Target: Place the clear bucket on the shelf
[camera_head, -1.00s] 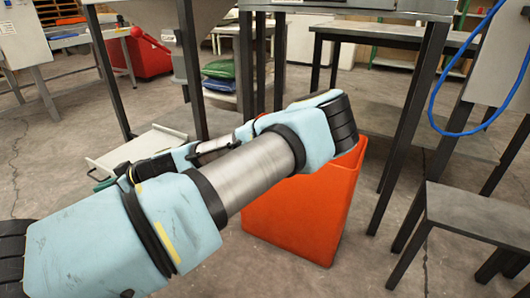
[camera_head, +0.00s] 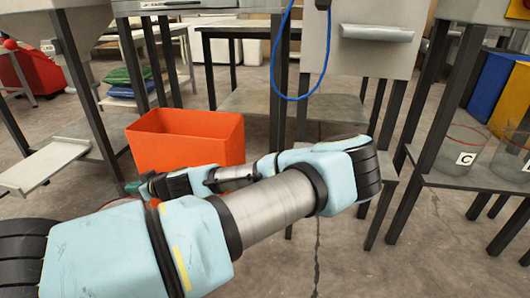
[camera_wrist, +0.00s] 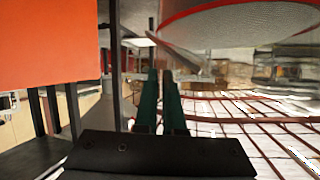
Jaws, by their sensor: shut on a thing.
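My gripper (camera_wrist: 161,100) has green fingers close together in the wrist view. It is shut on a clear bucket (camera_wrist: 245,22), whose red rim and see-through wall fill the upper right there. In the head view my gripper (camera_head: 138,187) points left in front of the orange bin, and the held bucket is mostly hidden behind my arm. On the right, a dark-legged shelf (camera_head: 445,181) carries clear buckets with red rims, one labelled C (camera_head: 457,150) and another cut by the picture edge. My arm is well left of that shelf.
The orange bin (camera_head: 185,150) stands on the floor just behind my gripper. A machine with a blue cable (camera_head: 326,50) and dark table legs stand in the middle. Blue and yellow panels (camera_head: 490,85) are behind the shelf. Floor at lower right is open.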

